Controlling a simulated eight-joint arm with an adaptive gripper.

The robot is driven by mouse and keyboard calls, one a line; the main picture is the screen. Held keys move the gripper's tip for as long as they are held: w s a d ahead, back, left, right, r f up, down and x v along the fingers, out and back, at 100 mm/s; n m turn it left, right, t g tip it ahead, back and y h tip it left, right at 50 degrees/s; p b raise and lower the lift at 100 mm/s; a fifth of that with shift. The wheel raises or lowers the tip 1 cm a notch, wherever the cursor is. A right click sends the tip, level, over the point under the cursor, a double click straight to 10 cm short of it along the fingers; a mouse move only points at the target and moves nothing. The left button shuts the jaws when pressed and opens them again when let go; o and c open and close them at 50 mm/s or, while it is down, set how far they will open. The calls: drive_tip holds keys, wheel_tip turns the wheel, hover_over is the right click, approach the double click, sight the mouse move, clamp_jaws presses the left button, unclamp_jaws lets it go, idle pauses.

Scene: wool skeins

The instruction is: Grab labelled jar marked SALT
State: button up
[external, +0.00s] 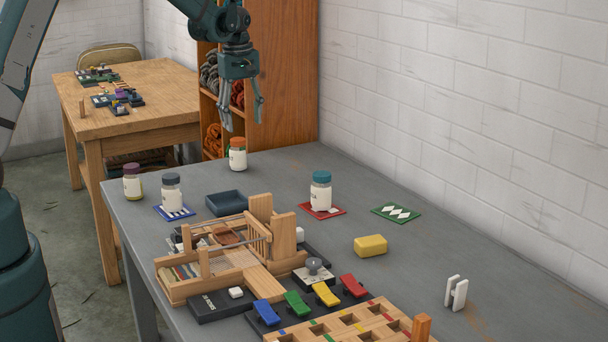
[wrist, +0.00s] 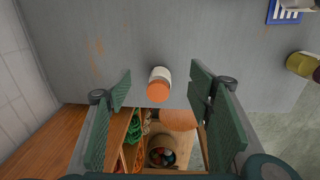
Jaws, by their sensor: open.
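Several white-labelled jars stand on the grey table; the print is too small to read, so I cannot tell which is SALT. One has an orange lid (external: 238,154), one a purple lid (external: 132,182), one a grey lid (external: 172,193) and one a teal lid (external: 321,190). The grey-lidded jar is on a blue mat, the teal-lidded one on a red mat. My gripper (external: 242,122) is open and empty, above the orange-lidded jar. In the wrist view that jar (wrist: 160,85) appears between the open fingers, apart from both.
A wooden loom (external: 220,262), a dark blue tray (external: 226,203), a yellow block (external: 370,246) and coloured levers (external: 296,304) occupy the table's middle and front. A wooden shelf (external: 275,80) with skeins stands behind the table.

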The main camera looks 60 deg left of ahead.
sight(238, 139)
drive_tip(key=a+f, duration=0.2)
drive_tip(key=a+f+n, duration=0.1)
drive_tip(key=a+f, duration=0.1)
drive_tip(key=a+f+n, duration=0.1)
drive_tip(key=a+f, duration=0.1)
drive_tip(key=f, duration=0.1)
drive_tip(key=shift+w+a+g, duration=0.15)
drive_tip(key=shift+w+g, duration=0.2)
drive_tip(key=shift+g, duration=0.05)
drive_tip(key=shift+f, duration=1.3)
drive_tip(key=shift+w+a+f+b, duration=0.1)
drive_tip(key=shift+f+b, duration=0.25)
drive_tip(key=shift+f, duration=0.95)
drive_tip(key=shift+a+f+b, duration=0.1)
drive_tip(key=shift+f+b, duration=0.2)
drive_tip(key=shift+f, duration=1)
drive_tip(key=shift+d, duration=0.1)
drive_tip(key=c, duration=1.1)
